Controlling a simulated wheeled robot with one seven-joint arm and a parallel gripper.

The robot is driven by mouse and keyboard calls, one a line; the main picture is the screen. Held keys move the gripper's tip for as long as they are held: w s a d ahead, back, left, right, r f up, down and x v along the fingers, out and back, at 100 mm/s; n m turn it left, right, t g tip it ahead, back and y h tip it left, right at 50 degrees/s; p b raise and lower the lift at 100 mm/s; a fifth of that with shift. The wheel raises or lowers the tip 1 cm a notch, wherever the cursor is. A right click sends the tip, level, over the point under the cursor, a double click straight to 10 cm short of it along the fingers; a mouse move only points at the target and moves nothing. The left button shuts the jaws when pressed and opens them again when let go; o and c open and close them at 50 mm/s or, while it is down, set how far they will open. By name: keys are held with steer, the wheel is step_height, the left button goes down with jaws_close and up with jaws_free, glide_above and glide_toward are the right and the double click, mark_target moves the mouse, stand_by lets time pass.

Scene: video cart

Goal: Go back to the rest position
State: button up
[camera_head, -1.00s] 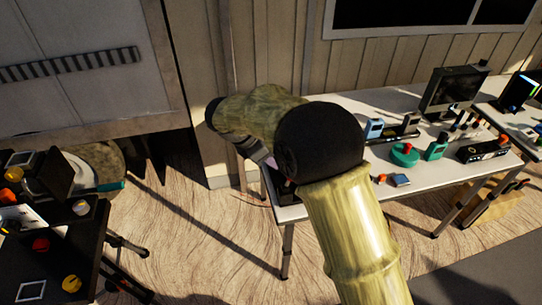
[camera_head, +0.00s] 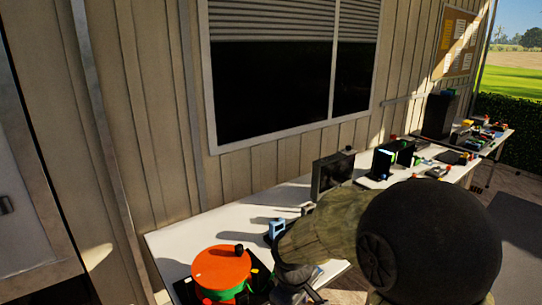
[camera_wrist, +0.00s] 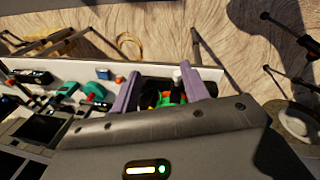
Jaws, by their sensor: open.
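My gripper (camera_wrist: 160,72) is open in the wrist view, its two purple-grey fingers spread apart. Between and behind the fingers, a dark tray with green, orange and black items shows, partly hidden by the gripper body. I cannot tell how far the fingers are from it, and nothing is clearly held. In the head view my bent arm fills the lower right, and the gripper end (camera_head: 292,285) is low over the white table (camera_head: 180,238), mostly hidden behind the arm.
A large orange-red disc (camera_head: 222,266) over a green part sits at the table's near left. A blue device (camera_head: 277,228) and a dark monitor (camera_head: 332,172) stand beyond. More equipment-laden tables run right along the wall. In the wrist view, floor (camera_wrist: 160,40) shows past the table edge.

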steer(key=s+d+m, duration=0.8)
steer(key=d+m, duration=0.1)
steer(key=d, duration=0.1)
steer(key=shift+s+r+m+t+y+p, duration=0.15)
steer(key=shift+s+m+t+y+p, duration=0.25)
steer(key=shift+p, duration=0.05)
steer(key=shift+a, duration=0.1)
